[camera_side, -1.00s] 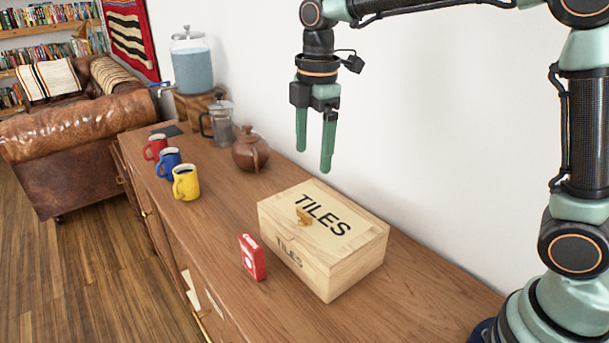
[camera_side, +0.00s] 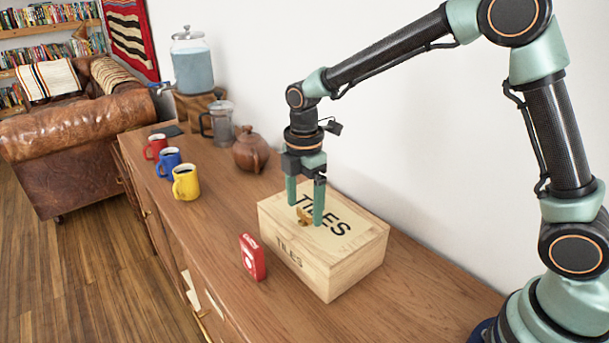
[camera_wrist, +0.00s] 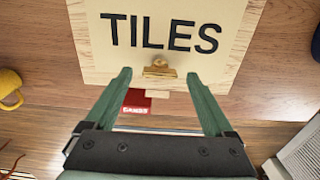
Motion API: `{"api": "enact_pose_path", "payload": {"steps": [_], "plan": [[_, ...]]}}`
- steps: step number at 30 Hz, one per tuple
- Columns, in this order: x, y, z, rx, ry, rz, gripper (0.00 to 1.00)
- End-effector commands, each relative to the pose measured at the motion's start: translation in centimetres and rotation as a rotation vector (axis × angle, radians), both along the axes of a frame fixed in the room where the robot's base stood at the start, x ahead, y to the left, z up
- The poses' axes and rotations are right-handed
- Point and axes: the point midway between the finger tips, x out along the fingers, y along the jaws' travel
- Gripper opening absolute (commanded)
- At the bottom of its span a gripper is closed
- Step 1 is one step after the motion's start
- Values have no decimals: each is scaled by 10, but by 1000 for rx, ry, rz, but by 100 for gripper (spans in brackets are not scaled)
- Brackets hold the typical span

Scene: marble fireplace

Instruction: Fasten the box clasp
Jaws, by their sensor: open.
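A pale wooden box (camera_side: 335,268) marked TILES sits on the wooden sideboard with its lid down. It also shows in the wrist view (camera_wrist: 215,65). A small brass clasp (camera_side: 303,217) is at the front edge of the lid; in the wrist view the clasp (camera_wrist: 159,70) lies between my fingers, beyond their tips. In the side view it looks raised over the lid edge; its exact latch state is hard to tell. My gripper (camera_side: 305,213) is open and empty, pointing down above the lid, with a finger on either side of the clasp. Contact with the lid cannot be told.
A red card pack (camera_side: 252,257) stands just in front of the box. Yellow (camera_side: 186,182), blue (camera_side: 168,162) and red (camera_side: 155,147) mugs, a brown teapot (camera_side: 251,149) and a glass press (camera_side: 221,122) stand to the left. The sideboard right of the box is clear.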

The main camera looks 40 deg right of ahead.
Motion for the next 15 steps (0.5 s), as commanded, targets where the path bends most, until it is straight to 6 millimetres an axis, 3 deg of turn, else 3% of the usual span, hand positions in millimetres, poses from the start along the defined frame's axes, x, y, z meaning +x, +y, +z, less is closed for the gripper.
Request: {"api": "enact_pose_path", "payload": {"steps": [12,15], "plan": [[0,0,-8,0,-1,0,88],[0,0,-8,0,-1,0,49]]}}
